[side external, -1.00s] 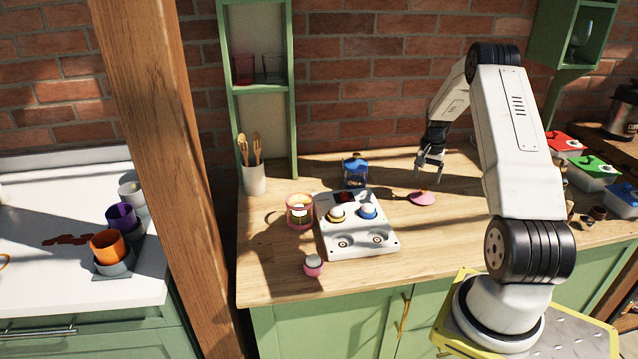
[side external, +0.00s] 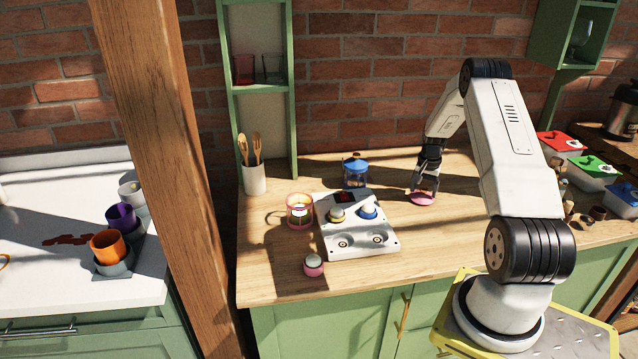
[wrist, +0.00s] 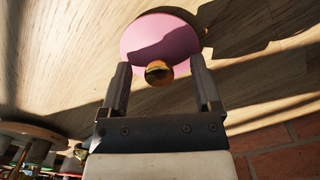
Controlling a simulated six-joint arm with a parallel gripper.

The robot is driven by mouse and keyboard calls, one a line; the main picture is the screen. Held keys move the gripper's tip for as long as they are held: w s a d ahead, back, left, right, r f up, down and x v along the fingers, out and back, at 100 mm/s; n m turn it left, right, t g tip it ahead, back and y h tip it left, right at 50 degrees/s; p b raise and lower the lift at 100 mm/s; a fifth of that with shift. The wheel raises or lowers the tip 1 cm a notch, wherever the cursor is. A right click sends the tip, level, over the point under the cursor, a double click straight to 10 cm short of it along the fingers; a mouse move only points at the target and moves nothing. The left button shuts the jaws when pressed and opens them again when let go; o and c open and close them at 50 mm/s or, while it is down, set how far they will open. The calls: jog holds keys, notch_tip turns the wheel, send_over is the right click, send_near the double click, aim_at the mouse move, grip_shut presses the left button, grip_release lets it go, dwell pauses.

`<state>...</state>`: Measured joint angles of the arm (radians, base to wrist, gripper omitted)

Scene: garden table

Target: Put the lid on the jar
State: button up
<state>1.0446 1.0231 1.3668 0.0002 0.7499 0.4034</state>
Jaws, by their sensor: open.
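A round pink lid (side external: 422,200) with a gold knob lies flat on the wooden counter. In the wrist view the lid (wrist: 148,28) is partly in shadow, and its knob (wrist: 159,73) shows between my fingers. My gripper (side external: 426,190) is open, pointing down at the lid, with a finger on either side of the knob (wrist: 160,66). Whether the fingers touch the lid is not clear. An open-topped glass jar with pink rim and base (side external: 300,225) stands to the left, with something pale inside it.
A white device (side external: 357,247) with round cups stands between the jar and the lid. A blue-lidded jar (side external: 355,169) stands behind it. A small pink container (side external: 313,266) is at the front, and a utensil holder (side external: 254,180) at the back left. Counter around the lid is clear.

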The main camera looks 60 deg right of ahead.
aim_at(424, 188)
grip_shut()
jog(key=shift+r, duration=0.1)
dwell(0.4)
jog(key=shift+r, duration=0.55)
notch_tip(424, 188, up, 2)
jog(key=shift+r, duration=0.1)
jog(key=s+a+r, duration=0.9)
jog(key=a, duration=0.2)
jog(key=shift+r, duration=0.3)
jog(key=shift+w, duration=0.1)
